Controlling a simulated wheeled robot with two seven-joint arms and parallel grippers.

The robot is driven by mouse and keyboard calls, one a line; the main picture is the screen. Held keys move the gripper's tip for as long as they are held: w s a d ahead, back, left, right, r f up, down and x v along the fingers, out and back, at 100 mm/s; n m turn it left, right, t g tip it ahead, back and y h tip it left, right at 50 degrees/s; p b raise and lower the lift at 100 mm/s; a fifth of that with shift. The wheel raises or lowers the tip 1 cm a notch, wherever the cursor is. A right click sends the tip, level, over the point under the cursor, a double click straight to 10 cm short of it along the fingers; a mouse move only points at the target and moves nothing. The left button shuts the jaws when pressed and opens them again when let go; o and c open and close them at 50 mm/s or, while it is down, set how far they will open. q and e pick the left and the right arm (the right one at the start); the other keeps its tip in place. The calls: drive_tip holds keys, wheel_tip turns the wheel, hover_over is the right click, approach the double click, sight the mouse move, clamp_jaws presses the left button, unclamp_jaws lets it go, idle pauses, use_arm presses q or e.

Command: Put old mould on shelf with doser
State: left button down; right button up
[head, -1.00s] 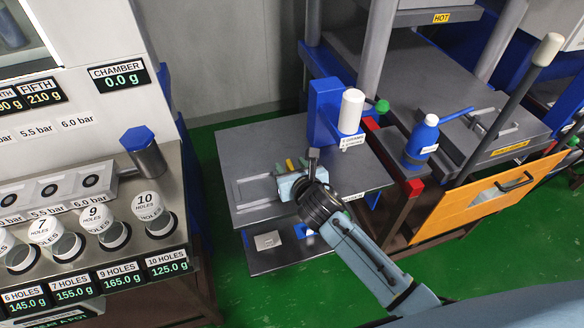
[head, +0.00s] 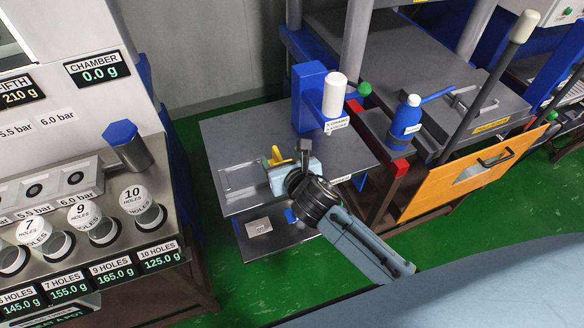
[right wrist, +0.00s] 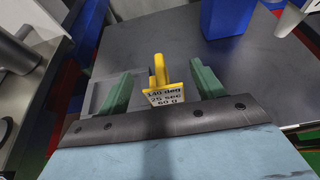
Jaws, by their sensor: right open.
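My right gripper (head: 277,160) is open over the grey upper shelf (head: 232,135). A yellow handle-like piece (head: 277,156) stands at its fingers. In the right wrist view the yellow piece (right wrist: 160,75) lies between the two green fingers, with a gap on each side. A blue doser-like unit (head: 308,95) with a white cylinder (head: 334,94) stands on the same shelf, behind and right of my gripper. I cannot tell which thing is the old mould. My left gripper is out of view.
A lower shelf holds a small grey square block (head: 258,227). A metering machine with drum slots (head: 150,217) is on the left.

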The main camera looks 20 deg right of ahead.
drive_tip(key=p+v, duration=0.1)
drive_tip(key=v, duration=0.7)
drive_tip(key=shift+s, duration=0.2)
drive_tip(key=shift+r, duration=0.1)
